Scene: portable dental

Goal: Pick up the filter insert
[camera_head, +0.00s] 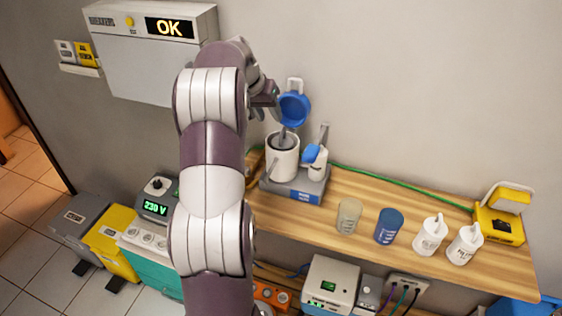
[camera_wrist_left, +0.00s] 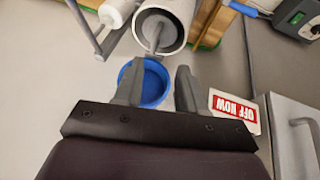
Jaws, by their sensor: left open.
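The filter insert (camera_head: 283,139) is a grey round piece with a thin upright stem, seated in the open top of a white canister (camera_head: 284,166). In the left wrist view the grey insert (camera_wrist_left: 155,37) shows inside the canister's rim, near the top. The canister's blue lid (camera_head: 294,109) stands open behind it. My left gripper (camera_head: 270,100) is open and empty, above and beside the canister. In the left wrist view its fingers (camera_wrist_left: 158,85) are spread in front of the blue lid (camera_wrist_left: 152,80), apart from the insert. My right gripper is out of view.
The canister stands on a blue-grey base (camera_head: 296,188) on a wooden shelf (camera_head: 385,260). A white unit with a blue part (camera_head: 315,160) stands close at its right. Cups and white bottles (camera_head: 430,236) stand further right. A white wall box (camera_head: 150,60) hangs at left.

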